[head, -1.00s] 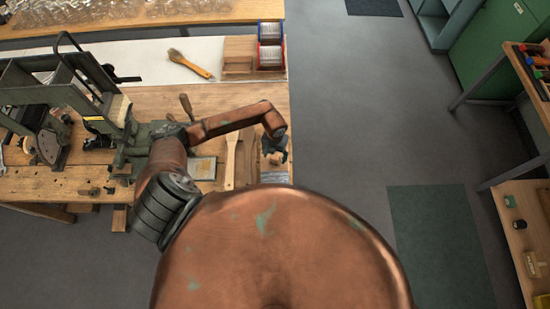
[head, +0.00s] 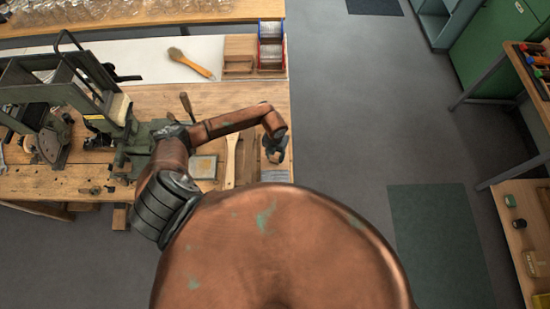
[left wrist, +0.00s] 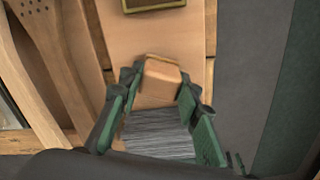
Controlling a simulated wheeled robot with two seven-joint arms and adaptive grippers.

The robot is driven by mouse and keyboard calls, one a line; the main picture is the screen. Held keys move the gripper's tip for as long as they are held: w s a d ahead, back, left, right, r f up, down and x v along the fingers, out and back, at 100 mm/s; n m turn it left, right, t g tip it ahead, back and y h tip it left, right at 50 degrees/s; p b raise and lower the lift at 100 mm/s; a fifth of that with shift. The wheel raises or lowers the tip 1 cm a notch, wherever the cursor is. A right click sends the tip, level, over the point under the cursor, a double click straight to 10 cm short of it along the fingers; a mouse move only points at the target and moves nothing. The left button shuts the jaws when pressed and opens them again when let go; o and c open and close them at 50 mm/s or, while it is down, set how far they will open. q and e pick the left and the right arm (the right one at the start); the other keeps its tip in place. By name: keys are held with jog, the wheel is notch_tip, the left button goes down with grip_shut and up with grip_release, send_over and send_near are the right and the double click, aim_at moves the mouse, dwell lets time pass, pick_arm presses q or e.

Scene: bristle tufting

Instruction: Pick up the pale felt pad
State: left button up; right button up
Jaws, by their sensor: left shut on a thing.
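My left gripper (head: 274,152) is over the bench near its right edge. In the left wrist view its two green fingers (left wrist: 158,92) are closed on the sides of a small tan block with rounded edges (left wrist: 160,76), which I take to be the pale felt pad. I cannot tell whether it touches the board beneath. A grey, finely striped piece (left wrist: 156,134) lies nearer the wrist, between the fingers in that view. It also shows just below the gripper in the head view (head: 275,176). My right gripper is not in view.
Wooden paddle-like tools (left wrist: 30,85) lie left of the gripper. An olive-rimmed piece (left wrist: 152,5) lies beyond it. A green machine (head: 135,140) stands left on the bench. A brush (head: 190,63) and wire spools (head: 270,45) are farther back. Open floor (head: 340,110) lies right.

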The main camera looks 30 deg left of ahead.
pick_arm(q)
jog(key=shift+c, duration=0.7)
jog(key=shift+r, duration=0.15)
jog(key=shift+r, duration=0.25)
notch_tip(320, 180, up, 2)
jog(key=shift+w+r+b, duration=0.1)
jog(key=shift+r+b, duration=0.1)
jog(key=shift+b, duration=0.55)
jog(key=s+a+r+b, duration=0.2)
jog(key=s+a+r, duration=0.3)
jog(key=s+r, duration=0.5)
jog(key=s, duration=0.3)
jog(key=shift+s+b, duration=0.15)
jog(key=shift+b, duration=0.2)
